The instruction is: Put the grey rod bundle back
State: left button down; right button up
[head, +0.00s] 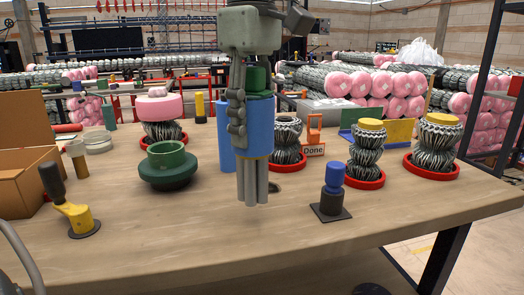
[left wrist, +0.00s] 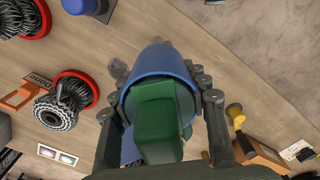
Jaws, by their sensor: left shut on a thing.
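The grey rod bundle (head: 252,183) hangs upright below a blue sleeve (head: 260,128) with a yellow lower rim and a green top block (head: 257,80). My left gripper (head: 246,122) is shut around the blue sleeve and holds it over the middle of the table. The rod ends look just above the wood; contact is hard to judge. In the left wrist view, the fingers clasp both sides of the blue sleeve (left wrist: 157,62), with the green block (left wrist: 158,125) nearest the camera. My right gripper is not in view.
A dark round hole (head: 274,188) lies in the table right of the rods. A second blue cylinder (head: 226,148) stands close behind on the left. A green ring piece (head: 167,165), a blue-topped stand (head: 331,190) and red-based wire coils (head: 367,155) stand around. The front table is bare.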

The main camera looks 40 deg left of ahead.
aim_at(261, 72)
pick_arm(q)
jog(key=shift+w+d+f, duration=0.3)
jog(key=shift+w+d, duration=0.05)
jog(key=shift+w, duration=0.3)
jog(key=shift+f, duration=2.15)
jog(key=c, duration=0.8)
grip_release()
notch_tip(261, 72, up, 12)
jog(key=shift+s+r, duration=0.1)
